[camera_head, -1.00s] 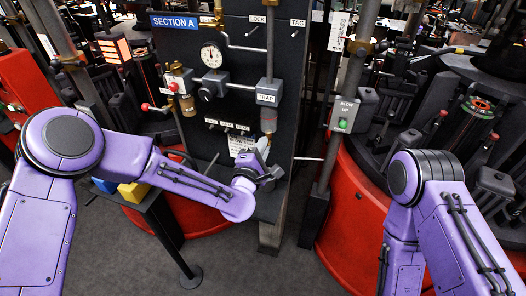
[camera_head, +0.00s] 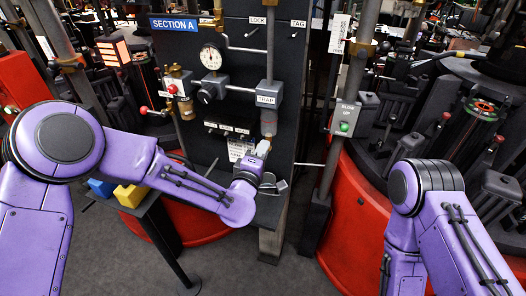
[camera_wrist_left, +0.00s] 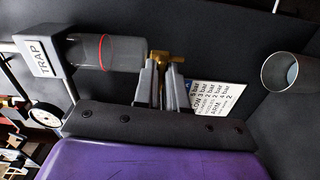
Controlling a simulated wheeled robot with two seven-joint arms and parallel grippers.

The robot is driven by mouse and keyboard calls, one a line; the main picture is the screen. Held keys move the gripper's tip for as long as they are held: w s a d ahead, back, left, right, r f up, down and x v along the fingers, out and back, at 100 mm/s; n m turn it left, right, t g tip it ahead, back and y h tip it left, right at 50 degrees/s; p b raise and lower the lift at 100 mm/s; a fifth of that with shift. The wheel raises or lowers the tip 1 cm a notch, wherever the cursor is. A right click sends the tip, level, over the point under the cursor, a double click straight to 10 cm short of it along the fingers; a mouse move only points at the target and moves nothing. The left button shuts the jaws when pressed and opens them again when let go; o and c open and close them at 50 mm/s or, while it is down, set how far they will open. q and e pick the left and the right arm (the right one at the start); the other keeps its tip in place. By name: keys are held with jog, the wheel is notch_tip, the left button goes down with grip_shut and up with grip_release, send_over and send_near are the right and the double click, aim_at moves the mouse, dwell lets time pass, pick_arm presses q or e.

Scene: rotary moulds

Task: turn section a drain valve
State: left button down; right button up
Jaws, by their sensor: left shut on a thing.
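The section A panel (camera_head: 240,60) stands in front of me with a blue "SECTION A" label (camera_head: 175,25). The trap (camera_head: 268,95) is a grey block with a clear bowl below it (camera_head: 269,122). In the left wrist view the bowl (camera_wrist_left: 115,53) has a red ring, and a brass drain valve (camera_wrist_left: 166,56) sits at its end. My left gripper (camera_wrist_left: 162,68) is shut on the brass valve. In the head view the left gripper (camera_head: 263,148) is just under the bowl, and the valve is hidden there. My right gripper is out of view; only my right arm shows.
A white pressure card (camera_wrist_left: 219,98) is beside the fingers in the left wrist view. A grey open pipe end (camera_wrist_left: 280,71) is at its right. Yellow (camera_head: 131,195) and blue (camera_head: 102,187) blocks are near my left forearm.

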pick_arm(q)
jog(key=c, duration=1.2)
grip_release()
jog(key=shift+c, duration=0.2)
jog(key=b+v, duration=0.3)
jog(key=v, duration=0.7)
jog(key=shift+s, duration=0.25)
jog(key=shift+a, duration=0.1)
